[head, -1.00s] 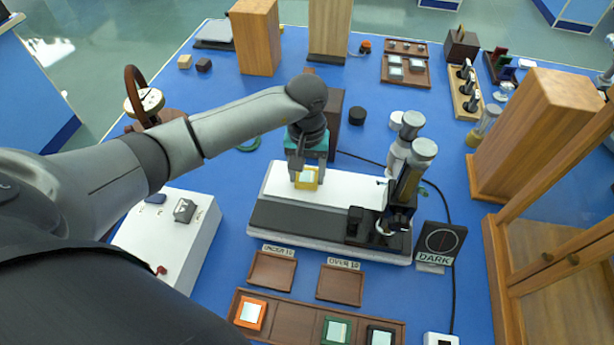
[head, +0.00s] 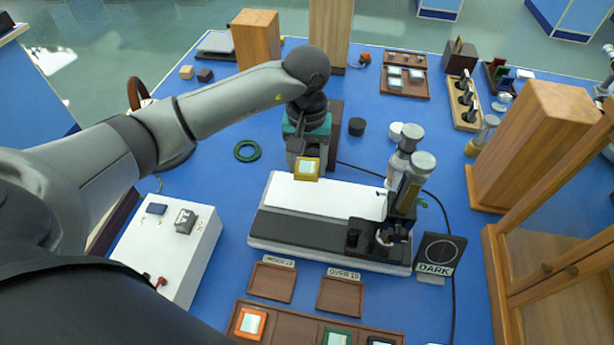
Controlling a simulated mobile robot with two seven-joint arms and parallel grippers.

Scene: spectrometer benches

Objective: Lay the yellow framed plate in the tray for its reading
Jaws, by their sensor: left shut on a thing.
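My left gripper (head: 307,165) is shut on the yellow framed plate (head: 308,170), which has a pale centre and is tilted toward the camera. It holds the plate at the back edge of the white-topped spectrometer (head: 325,198), seemingly just above it. Two small brown trays stand in front of the spectrometer: the left one (head: 272,283), whose label seems to read UNDER 10, and the right one (head: 341,297), labelled OVER 10. Both are empty. My right gripper is not in view.
A brown rack (head: 290,325) at the front holds orange, green and black framed plates. A DARK sign (head: 435,257) stands right of the spectrometer. A white box with switches (head: 170,245) is at left, a green ring (head: 247,151) behind. A wooden cabinet (head: 555,265) bounds the right.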

